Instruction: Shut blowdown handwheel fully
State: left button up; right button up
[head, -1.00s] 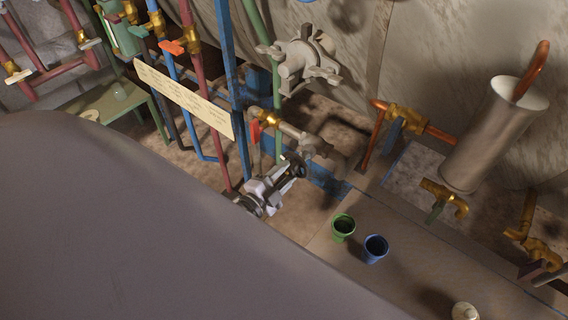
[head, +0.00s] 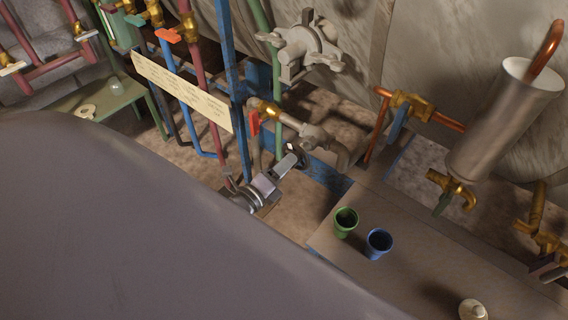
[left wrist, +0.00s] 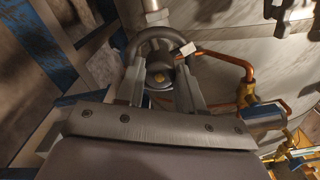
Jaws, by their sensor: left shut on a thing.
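The blowdown handwheel (head: 302,160) is a small dark wheel on the grey valve (head: 315,136) beside the pipes in the head view, mostly hidden by my gripper. How far the valve is turned cannot be told. My right gripper is in neither view.
A red-handled brass valve (head: 255,122) and a blue post (head: 235,90) stand close left of the wheel. A green cup (head: 345,223) and a blue cup (head: 378,244) stand on the bench (head: 425,262) to the right. A pale label strip (head: 180,92) crosses the pipes.

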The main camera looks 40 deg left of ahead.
pick_arm(q)
jog(key=shift+m+b, duration=1.15)
jog(key=shift+m, duration=1.25)
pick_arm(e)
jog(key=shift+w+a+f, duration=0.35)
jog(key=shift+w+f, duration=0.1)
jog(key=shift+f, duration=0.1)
pick_arm(q)
jog(key=o, duration=1)
jog(key=shift+o, duration=0.2)
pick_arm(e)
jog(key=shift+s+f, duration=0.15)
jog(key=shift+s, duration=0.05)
pick_arm(q)
jog(key=s, duration=0.7)
jog(key=shift+a, duration=0.25)
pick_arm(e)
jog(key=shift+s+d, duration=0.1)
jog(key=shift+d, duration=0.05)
